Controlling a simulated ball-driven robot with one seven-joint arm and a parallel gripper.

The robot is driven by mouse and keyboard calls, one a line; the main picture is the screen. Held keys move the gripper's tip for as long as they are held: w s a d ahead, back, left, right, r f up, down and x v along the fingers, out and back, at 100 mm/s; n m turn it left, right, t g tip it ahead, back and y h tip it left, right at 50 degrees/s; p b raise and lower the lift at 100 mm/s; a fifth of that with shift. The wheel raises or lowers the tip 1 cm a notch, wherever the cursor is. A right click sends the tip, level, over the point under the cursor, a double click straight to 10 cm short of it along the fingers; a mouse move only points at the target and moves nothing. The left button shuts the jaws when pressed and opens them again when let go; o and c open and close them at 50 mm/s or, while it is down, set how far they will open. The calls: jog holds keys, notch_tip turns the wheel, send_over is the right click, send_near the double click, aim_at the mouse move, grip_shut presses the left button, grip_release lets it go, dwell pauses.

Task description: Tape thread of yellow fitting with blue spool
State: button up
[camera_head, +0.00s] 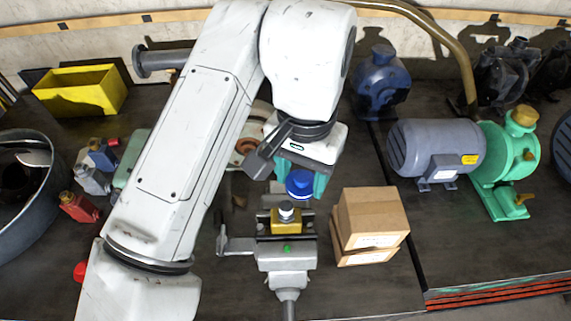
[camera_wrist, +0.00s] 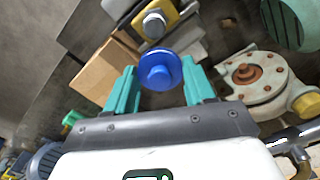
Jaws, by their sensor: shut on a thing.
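The blue spool (camera_wrist: 160,72) is held between the teal fingers of my gripper (camera_wrist: 162,85) in the wrist view. In the head view the blue spool (camera_head: 299,183) hangs below my gripper (camera_head: 299,178), just behind and above the yellow fitting. The yellow fitting (camera_head: 286,225) sits in the grey vise (camera_head: 287,255), with its pale threaded end (camera_head: 287,208) pointing up. The yellow fitting (camera_wrist: 178,14) and its thread (camera_wrist: 154,24) also show at the top of the wrist view, apart from the spool. Parts of the finger tips are hidden in the head view.
Two stacked cardboard boxes (camera_head: 369,223) stand close right of the vise. A grey motor (camera_head: 437,148) and a green pump (camera_head: 505,165) stand further right. The bench between boxes and motor is clear.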

jog(key=shift+s+d+r+p, duration=0.15)
jog(key=shift+s+d+p, duration=0.6)
jog(key=shift+s, duration=0.15)
jog(key=s+p, duration=0.1)
jog(key=s, duration=0.3)
jog(key=shift+s+a, duration=0.95)
jog(key=shift+s, duration=0.05)
jog(key=shift+s+a+f, duration=0.1)
jog(key=shift+s+a, duration=0.05)
jog(key=shift+a, duration=0.45)
jog(key=shift+s+a+f, duration=0.1)
jog(key=shift+s+a, duration=0.05)
jog(key=shift+a, duration=0.45)
jog(key=shift+w+a, duration=0.25)
jog(key=shift+a, duration=0.8)
jog(key=shift+w+a+b, duration=0.35)
jog(key=shift+w+a, duration=0.35)
jog(key=shift+a, duration=0.15)
notch_tip(320, 180, up, 6)
jog(key=w+p, duration=0.2)
jog(key=p, duration=0.1)
jog(key=shift+a, duration=0.35)
